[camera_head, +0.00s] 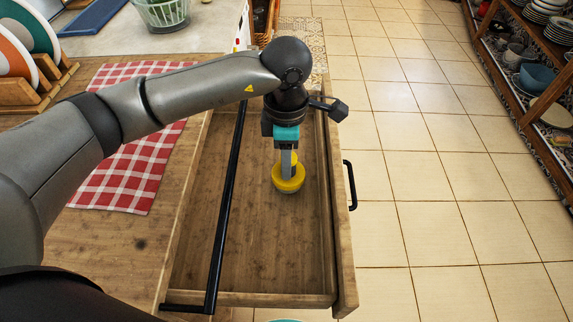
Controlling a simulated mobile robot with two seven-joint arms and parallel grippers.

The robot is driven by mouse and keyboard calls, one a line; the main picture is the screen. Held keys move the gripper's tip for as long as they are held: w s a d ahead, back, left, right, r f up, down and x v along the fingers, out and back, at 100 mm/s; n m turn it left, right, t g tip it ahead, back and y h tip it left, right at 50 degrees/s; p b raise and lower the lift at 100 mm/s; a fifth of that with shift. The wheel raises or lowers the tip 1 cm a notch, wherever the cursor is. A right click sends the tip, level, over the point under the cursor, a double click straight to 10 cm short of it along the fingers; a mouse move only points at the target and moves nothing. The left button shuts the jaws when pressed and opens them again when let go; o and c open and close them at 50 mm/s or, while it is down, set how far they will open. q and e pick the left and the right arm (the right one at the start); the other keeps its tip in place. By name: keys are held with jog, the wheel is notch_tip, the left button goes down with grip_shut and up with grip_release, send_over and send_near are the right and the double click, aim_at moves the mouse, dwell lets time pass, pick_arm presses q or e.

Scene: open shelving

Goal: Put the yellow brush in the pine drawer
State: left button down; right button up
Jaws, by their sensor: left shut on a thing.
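The yellow brush (288,181) is in my left gripper (289,164), which points down over the open pine drawer (245,245). The gripper is shut on the brush's upper part, and the brush's round yellow end shows below the fingers. The brush appears within the drawer's outline, toward its front side. I cannot tell whether it touches the drawer floor. The drawer is pulled out to the right, and the rest of its visible floor is bare. Its black handle (350,186) is on the right front. My right gripper is not in view.
A black bar (228,205) runs along the counter edge beside the drawer. A red checked cloth (122,178) lies on the wooden counter (110,250). Plates stand in a rack (40,88) at the left. Shelving with dishes (540,105) stands right, across open tiled floor (430,200).

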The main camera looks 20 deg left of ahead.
pick_arm(q)
jog(key=shift+f, duration=0.85)
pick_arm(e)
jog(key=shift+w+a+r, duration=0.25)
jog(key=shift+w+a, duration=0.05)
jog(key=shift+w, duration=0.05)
pick_arm(q)
jog(key=shift+f, duration=0.1)
jog(key=shift+c, duration=2.4)
grip_release()
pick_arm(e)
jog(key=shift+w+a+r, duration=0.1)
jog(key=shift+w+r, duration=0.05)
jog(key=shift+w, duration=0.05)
pick_arm(q)
notch_tip(320, 180, up, 12)
jog(key=p, duration=0.3)
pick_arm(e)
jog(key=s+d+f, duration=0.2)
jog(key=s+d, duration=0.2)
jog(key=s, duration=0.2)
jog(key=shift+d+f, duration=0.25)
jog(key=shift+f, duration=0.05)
